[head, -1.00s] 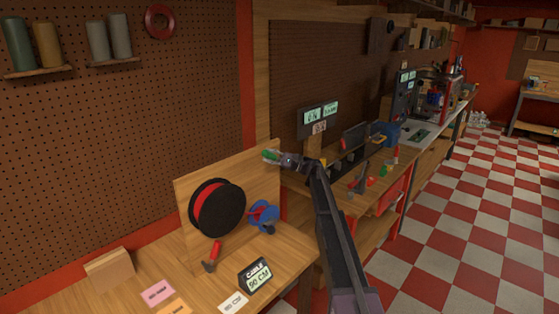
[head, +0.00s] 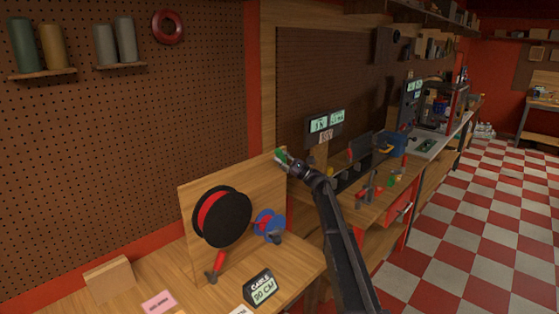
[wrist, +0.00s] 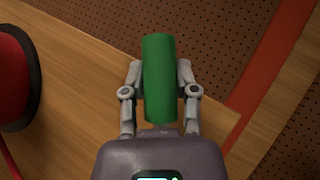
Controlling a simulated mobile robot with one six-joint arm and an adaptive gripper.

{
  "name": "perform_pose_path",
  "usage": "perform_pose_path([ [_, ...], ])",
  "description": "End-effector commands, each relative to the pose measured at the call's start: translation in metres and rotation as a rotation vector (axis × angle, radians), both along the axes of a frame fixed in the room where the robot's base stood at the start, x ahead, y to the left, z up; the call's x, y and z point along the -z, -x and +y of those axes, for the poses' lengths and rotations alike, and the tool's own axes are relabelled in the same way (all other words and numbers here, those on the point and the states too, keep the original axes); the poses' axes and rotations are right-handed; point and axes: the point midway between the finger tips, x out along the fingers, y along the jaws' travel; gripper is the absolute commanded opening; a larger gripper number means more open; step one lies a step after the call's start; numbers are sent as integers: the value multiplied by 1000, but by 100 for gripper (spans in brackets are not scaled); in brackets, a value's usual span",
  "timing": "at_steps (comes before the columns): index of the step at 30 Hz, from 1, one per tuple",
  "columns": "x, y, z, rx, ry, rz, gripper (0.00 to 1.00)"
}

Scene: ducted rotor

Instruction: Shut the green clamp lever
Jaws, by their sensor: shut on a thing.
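My gripper (wrist: 160,88) is shut on a green cylinder (wrist: 158,60), which stands up between its two fingers in the wrist view. In the head view, the gripper (head: 285,160) and the green piece (head: 280,154) are near the top right corner of the upright wooden board. I cannot tell whether this cylinder is the grip of the clamp lever or a separate piece. Another small green part (head: 391,181) is on the bench farther right, among red parts; its form is too small to make out.
The board (head: 262,185) carries a black and red reel (head: 221,216) and a blue spool (head: 269,225). A red-handled tool (head: 217,263) and a cable display (head: 261,288) are in front. A pegboard wall (head: 120,170) is behind; the checkered floor at right is clear.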

Motion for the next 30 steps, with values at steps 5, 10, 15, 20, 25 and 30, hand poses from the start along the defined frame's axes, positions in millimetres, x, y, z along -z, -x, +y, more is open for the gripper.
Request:
perform_pose_path([
  [5, -1, -1, -2, 1, -13, 7, 0],
  [10, -2, -1, -1, -1, -13, 7, 0],
  [15, -2, -1, 1, -2, -11, 7, 73],
  [20, -1, 0, 2, -3, -9, 6, 73],
  [25, -1, 0, 3, -4, -7, 6, 73],
  [30, -1, 2, 4, -3, 0, 1, 73],
])
